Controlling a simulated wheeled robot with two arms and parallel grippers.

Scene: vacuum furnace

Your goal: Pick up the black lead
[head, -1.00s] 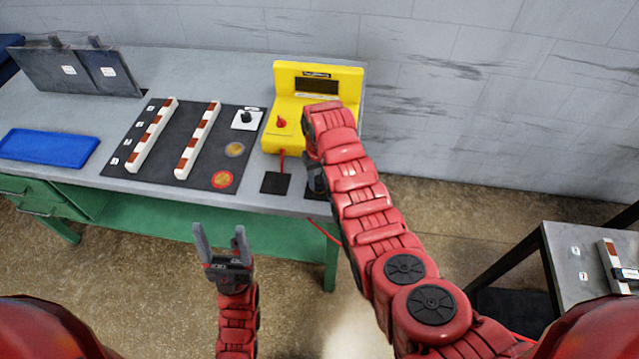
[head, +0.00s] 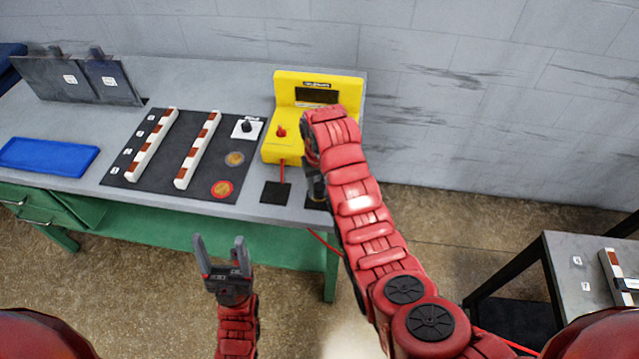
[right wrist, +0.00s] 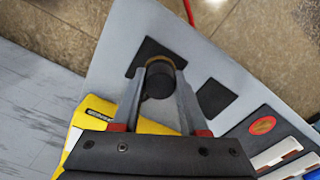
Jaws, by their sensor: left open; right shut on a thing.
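The black lead's end (right wrist: 158,84), a dark round piece with a brownish rim, sits between the fingers of my right gripper (right wrist: 160,78) in the right wrist view. The fingers are shut on it, over a black square pad (right wrist: 150,50). I cannot tell whether it still touches the pad. My left gripper (head: 220,256) is open and empty in front of the bench.
The yellow meter (head: 316,88) has a red knob, and a red lead (head: 282,172) runs to another black pad (head: 276,193). A dark mat (head: 170,150) holds two striped bars. A blue tray (head: 48,154) lies left. A side table (head: 580,270) stands at the right.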

